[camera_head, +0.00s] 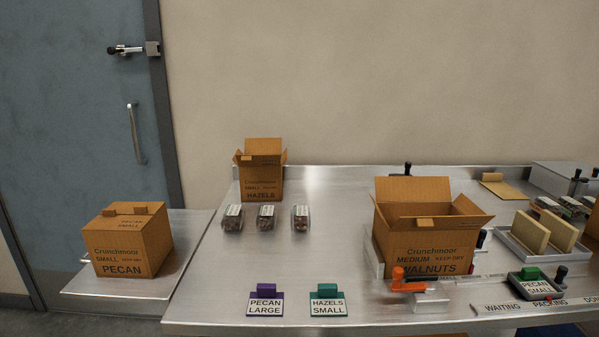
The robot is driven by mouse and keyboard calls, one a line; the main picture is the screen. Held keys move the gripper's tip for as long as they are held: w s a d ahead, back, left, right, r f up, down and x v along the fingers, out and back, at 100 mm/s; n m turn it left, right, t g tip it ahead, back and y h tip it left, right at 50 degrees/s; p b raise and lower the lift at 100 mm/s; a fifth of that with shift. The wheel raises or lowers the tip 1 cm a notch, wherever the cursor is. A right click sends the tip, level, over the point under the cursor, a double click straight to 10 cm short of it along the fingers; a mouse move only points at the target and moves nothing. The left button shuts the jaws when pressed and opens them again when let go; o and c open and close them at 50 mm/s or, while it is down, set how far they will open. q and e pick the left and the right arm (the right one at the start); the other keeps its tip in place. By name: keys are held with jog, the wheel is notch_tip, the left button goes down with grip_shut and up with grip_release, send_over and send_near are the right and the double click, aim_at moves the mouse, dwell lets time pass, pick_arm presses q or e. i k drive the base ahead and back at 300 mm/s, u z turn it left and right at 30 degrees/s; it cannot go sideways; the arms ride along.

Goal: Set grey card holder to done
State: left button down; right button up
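The grey card holder (530,286) stands at the right front of the steel table. It holds a white card reading PECAN SMALL and has a green block at its top. It sits just behind the label strip (520,307), which reads WAITING, PACKING and, partly cut off at the right edge, DONE. The holder is behind the PACKING word. A dark knob-like piece (561,275) stands close to its right. Neither of my grippers is in view.
An open WALNUTS box (425,237) stands left of the holder, with an orange-handled tool (400,277) before it. A tray (512,241) with tan slabs lies behind the holder. Purple (265,302) and teal (327,302) card holders stand at the front edge. A closed PECAN box (128,245) is far left.

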aim_at(557, 283)
jog(key=z, duration=2.4)
jog(key=i, duration=0.65)
jog(key=u, duration=2.25)
